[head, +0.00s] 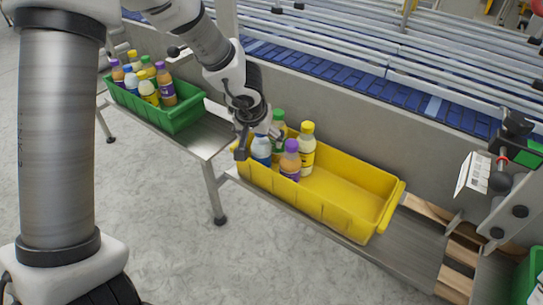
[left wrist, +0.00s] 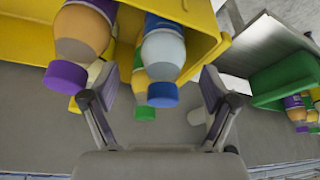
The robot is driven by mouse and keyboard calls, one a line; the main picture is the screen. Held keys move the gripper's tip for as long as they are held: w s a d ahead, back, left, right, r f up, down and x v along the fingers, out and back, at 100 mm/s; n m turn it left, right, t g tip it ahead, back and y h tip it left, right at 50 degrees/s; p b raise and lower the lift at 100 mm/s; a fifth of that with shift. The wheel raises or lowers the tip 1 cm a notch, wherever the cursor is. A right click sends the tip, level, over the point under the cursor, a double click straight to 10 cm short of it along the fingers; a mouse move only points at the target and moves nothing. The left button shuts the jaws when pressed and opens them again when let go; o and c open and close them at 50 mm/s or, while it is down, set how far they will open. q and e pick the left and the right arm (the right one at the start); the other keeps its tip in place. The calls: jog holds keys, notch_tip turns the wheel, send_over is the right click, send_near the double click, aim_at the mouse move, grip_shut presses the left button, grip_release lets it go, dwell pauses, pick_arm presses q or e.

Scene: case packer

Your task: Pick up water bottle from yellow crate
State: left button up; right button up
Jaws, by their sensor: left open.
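The water bottle (head: 261,151), pale with a blue label, stands in the left end of the yellow crate (head: 345,212). In the left wrist view the bottle (left wrist: 163,50) shows its blue cap (left wrist: 162,94) between the spread fingers. My left gripper (head: 258,143) is open, just above and around the bottle's top, and hides its cap in the head view. I cannot tell whether a finger touches it. A purple-capped orange bottle (head: 290,162), a yellow-capped bottle (head: 306,150) and a green-capped bottle (head: 279,120) stand close beside it. My right gripper is not in view.
A grey wall and blue conveyor (head: 330,67) run behind. The right part of the yellow crate is empty. A bracket with a white label (head: 474,175) stands at right.

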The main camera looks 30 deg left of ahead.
pick_arm(q)
jog(key=b+x, duration=0.2)
jog(key=x, duration=0.3)
jog(key=shift+s+a+b, duration=0.1)
jog(key=shift+s+b, duration=0.1)
jog(key=shift+b, duration=0.15)
jog(key=shift+w+f, duration=0.2)
jog(key=shift+r, duration=0.1)
jog(key=shift+s+r, duration=0.1)
jog(key=shift+s, duration=0.05)
jog(key=c, duration=1.5)
